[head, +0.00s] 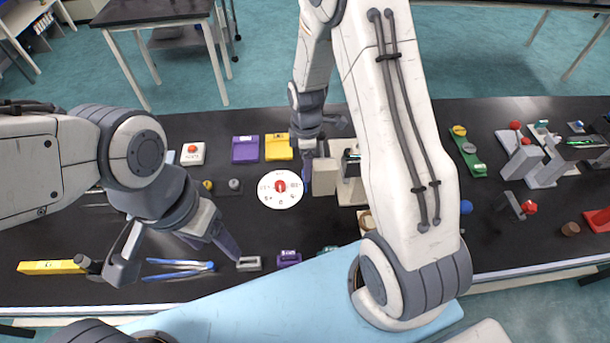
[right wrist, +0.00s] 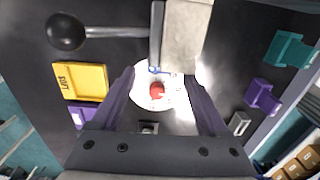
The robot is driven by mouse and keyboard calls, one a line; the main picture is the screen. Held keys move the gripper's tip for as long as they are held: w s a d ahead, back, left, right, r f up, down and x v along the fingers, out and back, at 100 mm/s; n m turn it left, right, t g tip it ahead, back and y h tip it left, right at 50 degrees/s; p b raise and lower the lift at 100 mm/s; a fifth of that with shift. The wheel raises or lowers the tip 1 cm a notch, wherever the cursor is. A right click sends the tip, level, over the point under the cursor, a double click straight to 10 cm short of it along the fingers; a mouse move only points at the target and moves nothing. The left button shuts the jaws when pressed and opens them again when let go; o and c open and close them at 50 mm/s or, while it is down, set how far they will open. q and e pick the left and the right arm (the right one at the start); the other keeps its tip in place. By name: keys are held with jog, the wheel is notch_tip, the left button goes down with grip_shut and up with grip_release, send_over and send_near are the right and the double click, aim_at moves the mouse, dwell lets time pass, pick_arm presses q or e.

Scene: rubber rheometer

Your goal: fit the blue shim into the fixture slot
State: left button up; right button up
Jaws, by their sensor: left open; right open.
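No blue shim can be told for sure. In the right wrist view a small blue shape (right wrist: 160,70) shows at the edge of the white disc (right wrist: 181,118), too small to identify. A small grey block with a slot-like recess (head: 249,263) lies near the table's front edge and also shows in the right wrist view (right wrist: 240,123); I cannot tell whether it is the fixture. My left gripper (head: 178,254) is open and empty, just left of this block. My right gripper (right wrist: 160,84) is open, its fingers to either side of the disc's red knob (right wrist: 157,91), with nothing held.
Blue-handled pliers (head: 180,265) lie by my left gripper. A purple block (head: 288,259) stands right of the grey block. Purple (head: 245,150) and yellow (head: 279,147) trays are behind the disc. A beige block (head: 325,177) stands close to my right gripper.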

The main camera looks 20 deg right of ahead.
notch_tip(320, 180, down, 3)
jog(key=shift+a+f+p, duration=0.1)
jog(key=shift+f+p, duration=0.05)
jog(key=shift+p, duration=0.5)
jog(key=shift+f, duration=0.45)
grip_shut()
jog(key=shift+r, duration=0.1)
jog(key=shift+w+r, duration=0.1)
jog(key=shift+r, duration=0.4)
notch_tip(320, 180, up, 17)
jog(key=b, duration=0.3)
jog(key=shift+b, duration=0.35)
